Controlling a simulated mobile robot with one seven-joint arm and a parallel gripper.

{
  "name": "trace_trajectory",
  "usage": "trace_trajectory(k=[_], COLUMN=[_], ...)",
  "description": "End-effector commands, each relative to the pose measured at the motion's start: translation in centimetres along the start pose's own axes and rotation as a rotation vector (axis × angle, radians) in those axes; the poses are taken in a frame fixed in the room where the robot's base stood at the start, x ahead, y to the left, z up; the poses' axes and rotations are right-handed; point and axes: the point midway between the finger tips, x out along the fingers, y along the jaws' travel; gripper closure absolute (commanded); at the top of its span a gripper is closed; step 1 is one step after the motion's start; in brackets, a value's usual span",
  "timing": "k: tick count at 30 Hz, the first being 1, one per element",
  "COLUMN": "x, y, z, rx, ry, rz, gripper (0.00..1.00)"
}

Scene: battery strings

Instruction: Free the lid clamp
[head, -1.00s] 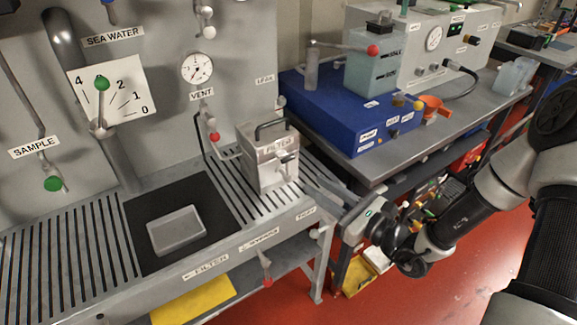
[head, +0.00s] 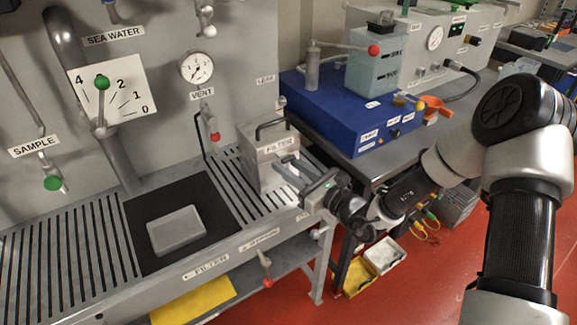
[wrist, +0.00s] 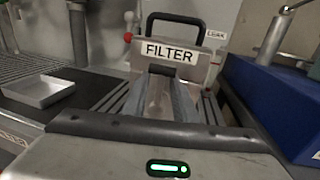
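The metal filter box (head: 258,166) stands on the slatted drain bench, with a black carrying handle (head: 272,124) over its lid and a FILTER label on its upper face. The box also shows ahead in the wrist view (wrist: 136,58). My gripper (head: 281,167) is at the right front side of the box, its two fingers apart and pointing at that face. In the wrist view the fingers (wrist: 168,84) reach toward the face below the label, with nothing clearly held between them. The lid clamp is on this face and is largely hidden by the fingers; I cannot tell whether they touch it.
A shallow grey tray (head: 176,231) sits on a black mat left of the box. A blue case (head: 340,122) with a red-knobbed lever stands on the side table at right.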

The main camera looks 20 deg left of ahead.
Motion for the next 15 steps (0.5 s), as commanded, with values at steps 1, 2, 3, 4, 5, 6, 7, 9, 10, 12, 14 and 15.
trace_trajectory(k=[1,2,3,4,5,6,7,9,10,12,14,15], x=[-0.02,-0.02,-0.02,-0.03,-0.03,-0.03,-0.03,-0.04,-0.04,-0.04,-0.04,-0.05], y=[0.00,0.00,0.00,0.00,0.00,0.00,0.00,0.00,0.00,0.00,0.01,0.00], z=[0.00,0.00,0.01,0.01,0.01,0.01,0.01,0.01,0.01,0.01,0.01,0.01], rx=[0.000,0.000,0.000,0.000,0.000,0.000,0.000,0.000,0.000,0.000,0.000,0.000], ry=[0.000,0.000,0.000,0.000,0.000,0.000,0.000,0.000,0.000,0.000,0.000,0.000], rz=[0.000,0.000,0.000,0.000,0.000,0.000,0.000,0.000,0.000,0.000,0.000,0.000], gripper=[0.83,0.88,0.95,1.00,1.00,1.00,1.00,1.00,1.00,1.00,1.00,1.00])
